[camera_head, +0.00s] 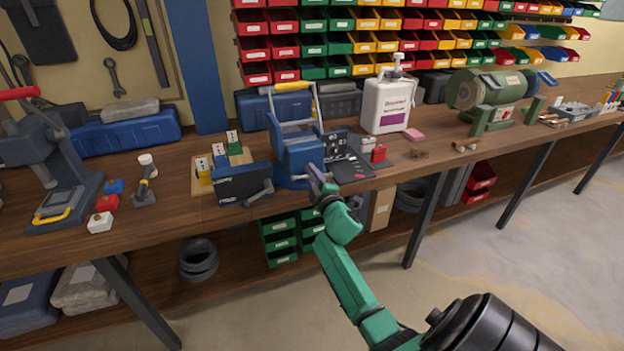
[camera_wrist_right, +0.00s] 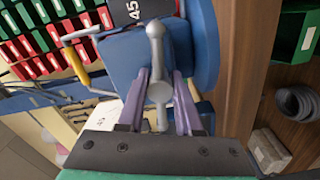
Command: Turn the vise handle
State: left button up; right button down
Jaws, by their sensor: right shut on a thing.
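The blue vise (camera_head: 297,155) stands at the front edge of the workbench, in the middle of the head view. Its handle, a grey metal bar with a round knob end and a thicker hub (camera_wrist_right: 158,92), runs roughly upright in the right wrist view. My right gripper (camera_head: 316,175) reaches up to the front of the vise. In the right wrist view its two purple fingers (camera_wrist_right: 160,80) lie on either side of the handle and are shut on it. In the head view the gripper mostly hides the handle. My left gripper is not in view.
A dark box (camera_head: 240,183) with a grey tool stands left of the vise; a black organiser (camera_head: 343,150) lies to its right. Behind are a white bottle (camera_head: 388,104) and rows of coloured bins. A green grinder (camera_head: 492,92) stands right. Bench in front of the bottle is partly clear.

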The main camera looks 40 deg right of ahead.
jog(key=shift+w+r+n, duration=0.1)
jog(key=shift+r+n, duration=0.25)
jog(key=shift+n, duration=0.25)
jog(key=shift+d, duration=0.1)
jog(key=c, duration=0.6)
grip_release()
jog(key=shift+c, duration=0.2)
jog(key=shift+o, duration=0.2)
jog(key=shift+f, duration=0.25)
